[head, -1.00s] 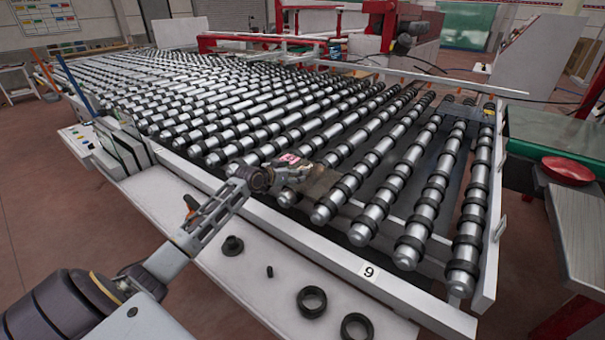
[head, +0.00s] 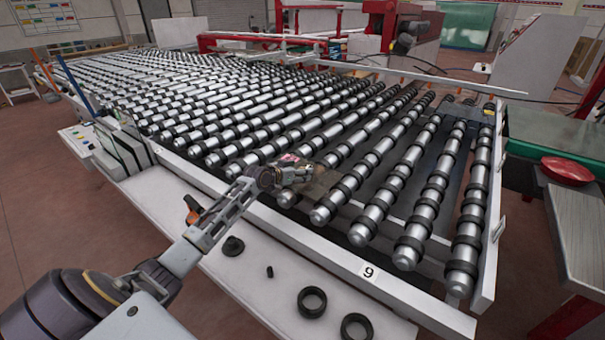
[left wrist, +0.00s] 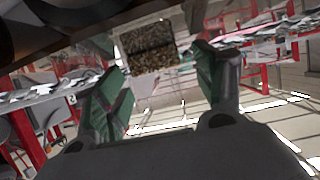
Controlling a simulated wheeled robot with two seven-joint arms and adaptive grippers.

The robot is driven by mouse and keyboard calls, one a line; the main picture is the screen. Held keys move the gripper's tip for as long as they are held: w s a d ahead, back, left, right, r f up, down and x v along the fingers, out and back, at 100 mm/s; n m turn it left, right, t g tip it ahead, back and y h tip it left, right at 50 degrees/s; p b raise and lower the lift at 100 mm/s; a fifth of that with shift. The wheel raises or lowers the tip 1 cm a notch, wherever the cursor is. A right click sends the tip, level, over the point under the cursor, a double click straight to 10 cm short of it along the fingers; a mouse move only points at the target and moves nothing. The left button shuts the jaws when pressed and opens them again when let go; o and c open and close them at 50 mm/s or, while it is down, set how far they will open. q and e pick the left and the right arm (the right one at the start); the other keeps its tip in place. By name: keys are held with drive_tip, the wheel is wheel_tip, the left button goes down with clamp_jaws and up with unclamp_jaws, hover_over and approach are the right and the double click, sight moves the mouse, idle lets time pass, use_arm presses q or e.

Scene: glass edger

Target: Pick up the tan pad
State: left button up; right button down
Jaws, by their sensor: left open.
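My left gripper (head: 308,174) is at the near edge of the roller bed, over the ends of the rollers. In the left wrist view its two fingers (left wrist: 158,95) are spread apart, with nothing held between them. A speckled tan-brown block, which looks like the tan pad (left wrist: 152,58), shows just beyond and between the fingertips. In the head view a dim brownish patch (head: 328,180) lies just right of the gripper; I cannot tell whether it is the pad. A small pink patch shows behind the gripper. My right gripper is not in view.
The roller conveyor (head: 385,150) with black rings fills the middle. A white ledge (head: 255,290) in front holds black rings (head: 312,301) and a black flanged part (head: 233,246). Clear panes (head: 128,150) stand at the left. A red bowl (head: 567,170) sits at the right.

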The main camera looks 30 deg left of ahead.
use_arm(q)
drive_tip(key=shift+x, duration=0.95)
drive_tip(key=shift+w+d+f, duration=0.1)
drive_tip(key=shift+w+f, duration=0.05)
drive_tip(key=shift+w, duration=0.1)
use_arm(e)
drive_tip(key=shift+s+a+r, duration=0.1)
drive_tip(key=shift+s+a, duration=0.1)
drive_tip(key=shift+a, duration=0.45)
